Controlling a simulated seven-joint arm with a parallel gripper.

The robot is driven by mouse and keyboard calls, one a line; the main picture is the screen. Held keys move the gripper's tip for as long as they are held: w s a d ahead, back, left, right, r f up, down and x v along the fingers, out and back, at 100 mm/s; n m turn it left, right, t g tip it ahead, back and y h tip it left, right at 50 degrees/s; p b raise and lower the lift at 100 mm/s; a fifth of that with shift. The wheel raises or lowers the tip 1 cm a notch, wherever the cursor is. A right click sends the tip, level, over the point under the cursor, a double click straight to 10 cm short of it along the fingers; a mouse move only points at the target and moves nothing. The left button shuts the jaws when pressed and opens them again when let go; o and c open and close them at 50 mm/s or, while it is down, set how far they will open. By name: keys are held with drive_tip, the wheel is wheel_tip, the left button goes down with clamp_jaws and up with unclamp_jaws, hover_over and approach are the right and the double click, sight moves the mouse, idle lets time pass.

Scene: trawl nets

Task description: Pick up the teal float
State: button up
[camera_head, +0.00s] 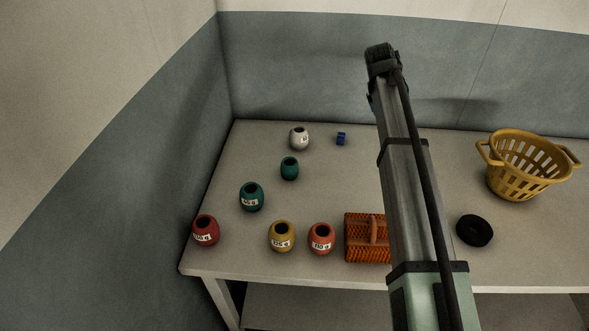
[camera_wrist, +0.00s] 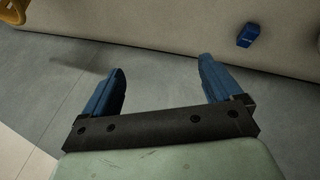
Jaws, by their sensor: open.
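A teal float (camera_head: 251,197) with a white weight label stands upright on the left part of the table, its dark opening facing up. A greener float (camera_head: 289,168), with no label visible, stands behind it and to the right. My gripper (camera_head: 382,62) is high above the back of the table, to the right of both floats and well apart from them. In the wrist view its two blue fingers (camera_wrist: 160,68) are spread with nothing between them. Neither float shows in the wrist view.
Red (camera_head: 206,230), yellow (camera_head: 282,236) and orange (camera_head: 321,238) floats stand along the front; a white float (camera_head: 299,138) stands behind. A small blue object (camera_head: 340,138) lies nearby. An orange crate (camera_head: 357,239), black ring (camera_head: 474,230) and yellow basket (camera_head: 527,167) are farther right.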

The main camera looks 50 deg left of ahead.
drive_tip(key=s+a+f+n+g, duration=0.2)
drive_tip(key=s+a, duration=0.3)
drive_tip(key=s, duration=0.3)
drive_tip(key=s+a+f+n+g, duration=0.2)
drive_tip(key=s+a+f, duration=0.1)
drive_tip(key=s+a, duration=0.4)
drive_tip(key=n+g, duration=0.2)
drive_tip(key=n, duration=0.1)
approach(290, 169)
wheel_tip(290, 169, up, 2)
drive_tip(key=w+a, duration=0.2)
drive_tip(key=w, duration=0.1)
wheel_tip(290, 169, down, 8)
drive_tip(key=shift+s+f, duration=0.1)
drive_tip(key=shift+s, duration=0.1)
drive_tip(key=shift+s+a+f, duration=0.1)
drive_tip(key=shift+s+f, duration=0.05)
drive_tip(key=shift+f, duration=1.15)
drive_tip(key=shift+s+a+f, duration=0.15)
drive_tip(key=shift+f, duration=1.15)
drive_tip(key=shift+c, duration=0.2)
drive_tip(key=c, duration=1.1)
